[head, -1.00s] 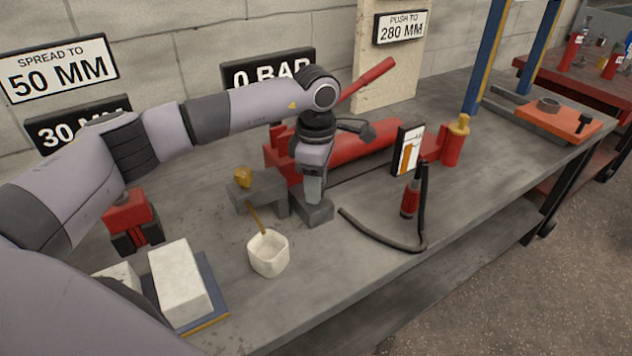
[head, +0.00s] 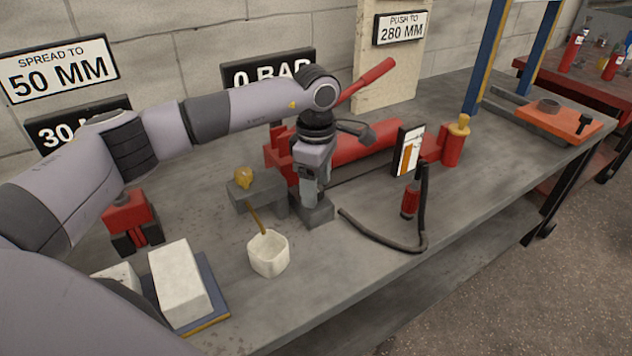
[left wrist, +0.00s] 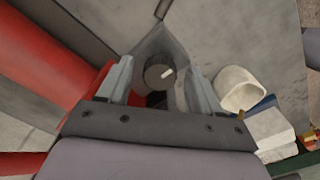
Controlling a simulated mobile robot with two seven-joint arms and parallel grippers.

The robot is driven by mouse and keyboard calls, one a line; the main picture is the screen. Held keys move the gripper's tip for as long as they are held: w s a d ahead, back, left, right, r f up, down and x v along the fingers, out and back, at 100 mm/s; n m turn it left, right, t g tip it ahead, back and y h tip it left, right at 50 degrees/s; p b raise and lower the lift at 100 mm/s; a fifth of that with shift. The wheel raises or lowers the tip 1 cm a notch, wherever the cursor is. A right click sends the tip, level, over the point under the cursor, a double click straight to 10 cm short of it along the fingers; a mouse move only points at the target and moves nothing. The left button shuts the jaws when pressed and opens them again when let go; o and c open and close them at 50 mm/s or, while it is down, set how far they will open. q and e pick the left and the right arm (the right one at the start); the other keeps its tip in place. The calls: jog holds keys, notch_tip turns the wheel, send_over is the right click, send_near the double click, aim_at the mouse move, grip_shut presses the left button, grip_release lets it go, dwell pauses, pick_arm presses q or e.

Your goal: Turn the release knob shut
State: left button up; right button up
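The release knob (left wrist: 158,72) is a dark round cap with a white mark, seen from above in the left wrist view. My left gripper (left wrist: 159,85) is open, with one finger on each side of the knob and a visible gap to each. In the head view the left gripper (head: 314,195) points down beside the red pump (head: 365,148), over a grey block (head: 320,213), and the knob cannot be made out there. The pump's red handle (head: 365,80) slants up behind my arm. My right gripper is in neither view.
A white cup (head: 268,254) with a brush and a small grey stand (head: 258,188) are left of the gripper. The bench's front edge is clear.

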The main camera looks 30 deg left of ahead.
pick_arm(q)
jog(key=shift+r, duration=3.6)
jog(key=shift+f, duration=0.1)
